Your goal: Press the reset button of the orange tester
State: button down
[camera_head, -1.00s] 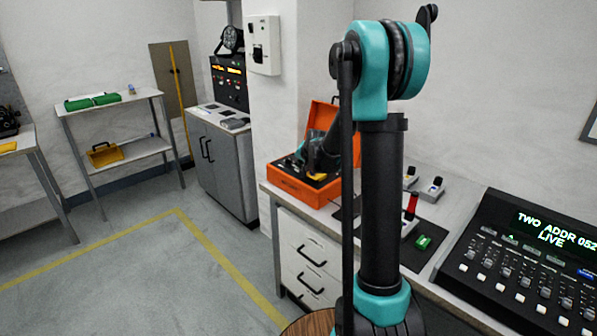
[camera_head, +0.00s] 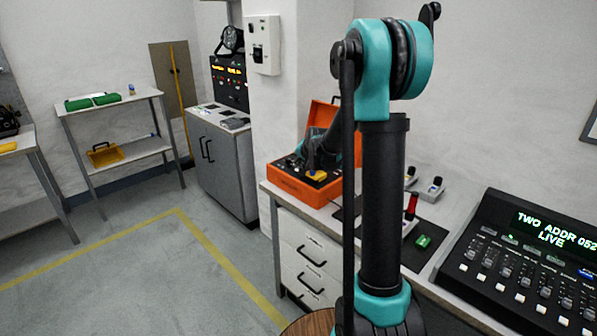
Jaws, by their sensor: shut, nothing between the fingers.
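The orange tester (camera_head: 290,188) is an open case on the far left end of the white bench, its lid raised at the back. Its dark panel carries small controls and a yellow part (camera_head: 317,175). My gripper (camera_head: 312,168) is small and dark in this view, at the end of my arm that reaches over the panel. It is shut and empty, low over the panel near the yellow part. I cannot tell whether it touches the panel. The reset button cannot be made out, and my arm hides part of the case's right side.
A lighting console (camera_head: 520,262) reading "TWO ADDR 052 LIVE" is at right. Open floor lies left, with a grey cabinet (camera_head: 222,165) behind.

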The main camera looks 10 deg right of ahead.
jog(key=shift+r, duration=0.25)
jog(key=shift+r, duration=2.45)
jog(key=s+d+f+n+g, duration=0.1)
jog(key=s+f, duration=0.3)
jog(key=s, duration=0.9)
jog(key=s+d+f+n+g+h, duration=0.1)
jog(key=s+f, duration=0.4)
jog(key=s, duration=0.9)
jog(key=s+d+f+n+g+h, duration=0.1)
jog(key=s+f+n, duration=0.3)
jog(key=s, duration=1)
jog(key=shift+d+f+n+g, duration=0.3)
jog(key=shift+d+g, duration=0.15)
jog(key=shift+g, duration=0.45)
jog(key=c, duration=2.3)
grip_release()
jog(key=shift+w+r, duration=0.1)
